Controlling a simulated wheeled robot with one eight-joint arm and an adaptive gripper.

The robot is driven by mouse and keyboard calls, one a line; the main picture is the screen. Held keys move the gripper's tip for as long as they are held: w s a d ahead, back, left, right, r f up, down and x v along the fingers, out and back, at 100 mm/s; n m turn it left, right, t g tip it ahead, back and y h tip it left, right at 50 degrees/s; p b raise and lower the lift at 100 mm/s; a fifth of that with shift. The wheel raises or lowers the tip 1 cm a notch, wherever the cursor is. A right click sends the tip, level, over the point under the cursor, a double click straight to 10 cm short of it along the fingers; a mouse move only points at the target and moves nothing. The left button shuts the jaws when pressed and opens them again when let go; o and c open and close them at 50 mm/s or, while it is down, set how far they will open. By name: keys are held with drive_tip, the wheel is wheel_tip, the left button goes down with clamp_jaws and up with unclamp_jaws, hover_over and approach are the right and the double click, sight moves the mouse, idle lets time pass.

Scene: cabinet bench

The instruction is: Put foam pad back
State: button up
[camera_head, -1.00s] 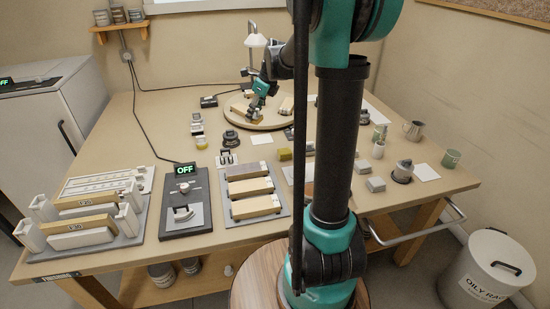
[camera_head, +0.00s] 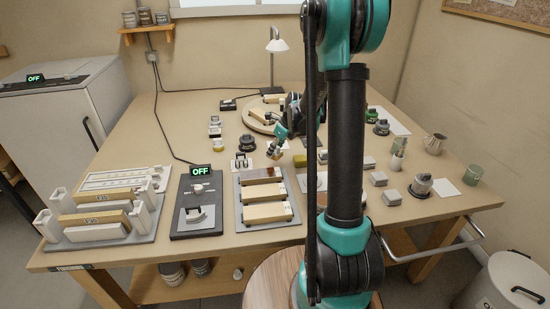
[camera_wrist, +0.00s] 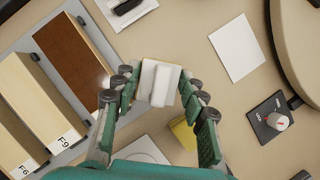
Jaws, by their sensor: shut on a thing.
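My gripper (camera_wrist: 160,88) is shut on a small pale block (camera_wrist: 160,83) with a whitish raised part; it may be the foam pad, but I cannot be sure. In the head view my gripper (camera_head: 275,149) holds it above the bench, just behind the grey tray of blocks (camera_head: 242,219); its underside shows tan. In the wrist view a yellow block (camera_wrist: 184,133) lies below the right finger, and the grey tray (camera_wrist: 88,30) is at left. That tray holds long blocks, one with a brown top (camera_wrist: 72,62).
The turntable (camera_head: 256,123) carrying tan blocks stands behind. A black switch unit reading OFF (camera_head: 180,222) and a white rack (camera_head: 70,243) are at left. Small grey blocks (camera_head: 392,197) and cups are at right. White paper (camera_wrist: 237,48) lies flat nearby.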

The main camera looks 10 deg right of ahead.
sight(277, 154)
drive_tip(key=shift+f, duration=2)
drive_tip(key=shift+f, duration=0.15)
drive_tip(key=o, duration=1.1)
drive_tip(key=v, duration=1.2)
drive_tip(key=shift+s+d+f+n+t+h, duration=0.15)
drive_tip(key=shift+s+f+n+h, duration=0.55)
drive_tip(key=shift+s+n, duration=3.85)
drive_tip(key=shift+s+d+f+n+t+h, duration=0.2)
drive_tip(key=shift+s+f+n, duration=0.75)
drive_tip(key=shift+s+n, duration=3.55)
drive_tip(key=shift+s+f+n+t+h, duration=0.15)
drive_tip(key=shift+s+f+n+h, duration=0.65)
drive_tip(key=shift+s+n, duration=3.7)
